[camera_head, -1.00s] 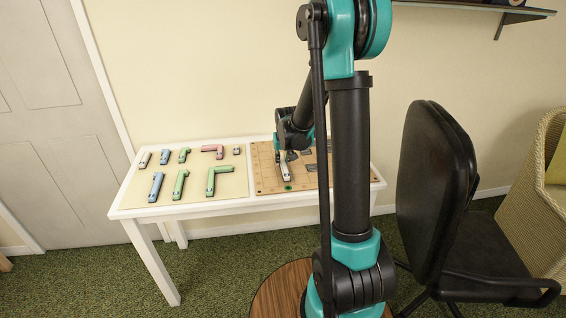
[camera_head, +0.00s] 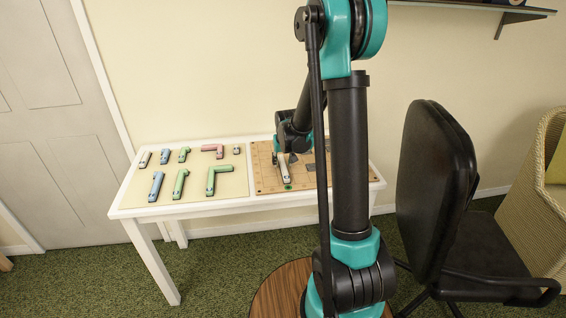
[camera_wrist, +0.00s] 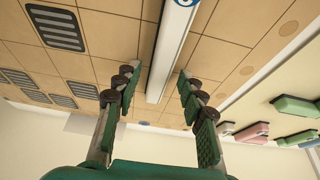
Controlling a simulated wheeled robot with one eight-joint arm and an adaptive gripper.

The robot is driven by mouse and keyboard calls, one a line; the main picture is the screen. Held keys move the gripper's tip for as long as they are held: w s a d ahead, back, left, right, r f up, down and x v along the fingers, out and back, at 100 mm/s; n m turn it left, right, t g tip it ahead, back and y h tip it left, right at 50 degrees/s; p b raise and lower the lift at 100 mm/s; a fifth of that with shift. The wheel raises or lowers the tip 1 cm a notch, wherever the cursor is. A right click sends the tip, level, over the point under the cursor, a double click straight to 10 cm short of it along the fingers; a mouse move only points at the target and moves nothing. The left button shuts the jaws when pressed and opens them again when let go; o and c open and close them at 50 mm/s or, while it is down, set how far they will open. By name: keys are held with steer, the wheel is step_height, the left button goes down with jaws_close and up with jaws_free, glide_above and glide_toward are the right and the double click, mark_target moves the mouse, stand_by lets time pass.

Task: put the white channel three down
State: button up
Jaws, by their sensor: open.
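The white channel (camera_head: 285,172) is a long pale bar lying on the tan gridded board (camera_head: 265,183) on the right half of the table. In the wrist view the channel (camera_wrist: 172,45) runs between my fingers, with a blue round mark at its top end. My gripper (camera_wrist: 158,75) is open, with one finger on each side of the channel and gaps visible between. In the head view my gripper (camera_head: 283,153) is low over the far end of the channel. The exact height of the fingertips is hard to tell.
Several blue, green, pink and pale pieces lie on the left mat (camera_head: 190,210). Dark slotted plates (camera_wrist: 57,27) sit on the board near my gripper. The wall is behind the table, and a black office chair (camera_head: 435,170) stands to the right.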

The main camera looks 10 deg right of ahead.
mark_target(285, 171)
steer(key=v, duration=1.2)
steer(key=s+d+f, duration=0.2)
steer(key=s+f, duration=0.2)
steer(key=s, duration=0.9)
steer(key=s+d+f, duration=0.2)
steer(key=s+f, duration=0.1)
steer(key=s, duration=1)
steer(key=shift+f, duration=0.35)
